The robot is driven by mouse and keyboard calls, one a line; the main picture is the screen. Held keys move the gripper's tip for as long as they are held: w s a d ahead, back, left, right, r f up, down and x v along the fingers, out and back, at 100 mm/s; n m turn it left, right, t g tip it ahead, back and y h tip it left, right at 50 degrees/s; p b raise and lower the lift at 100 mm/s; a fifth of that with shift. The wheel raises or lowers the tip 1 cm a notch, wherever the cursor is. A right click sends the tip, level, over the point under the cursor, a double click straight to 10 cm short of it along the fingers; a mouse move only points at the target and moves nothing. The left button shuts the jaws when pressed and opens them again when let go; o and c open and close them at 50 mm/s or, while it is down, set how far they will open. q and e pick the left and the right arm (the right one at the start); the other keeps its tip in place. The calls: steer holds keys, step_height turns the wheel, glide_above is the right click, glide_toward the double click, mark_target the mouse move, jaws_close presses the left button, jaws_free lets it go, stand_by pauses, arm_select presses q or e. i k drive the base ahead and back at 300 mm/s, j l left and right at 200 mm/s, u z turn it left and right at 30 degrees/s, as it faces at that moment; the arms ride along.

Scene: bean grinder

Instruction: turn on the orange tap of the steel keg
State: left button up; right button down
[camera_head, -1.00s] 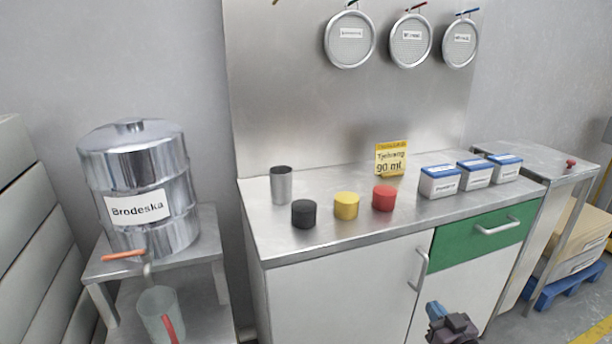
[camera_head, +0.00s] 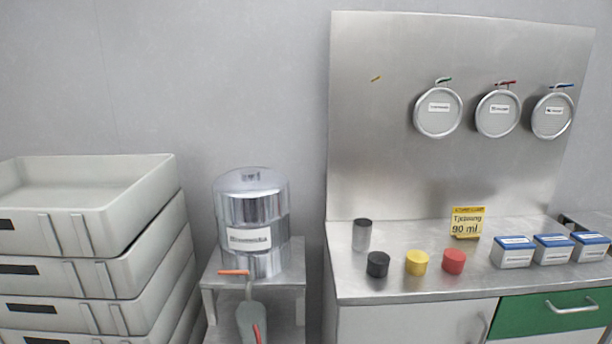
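The steel keg (camera_head: 253,208) stands on a small metal stand (camera_head: 295,268) left of the counter. It is a shiny cylinder with a lid and a white label. Its orange tap handle (camera_head: 233,272) is low on the front and points to the left. The tap's spout (camera_head: 249,288) hangs below it, above a grey-green jug (camera_head: 246,322) with a red handle. Neither of my grippers shows in this view.
A stack of grey crates (camera_head: 86,246) stands close on the left of the keg. Three round sieves hang above.

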mark_target(234, 273)
steer(key=i+j, duration=0.8)
steer(key=k+j, duration=0.05)
steer(key=j, duration=0.1)
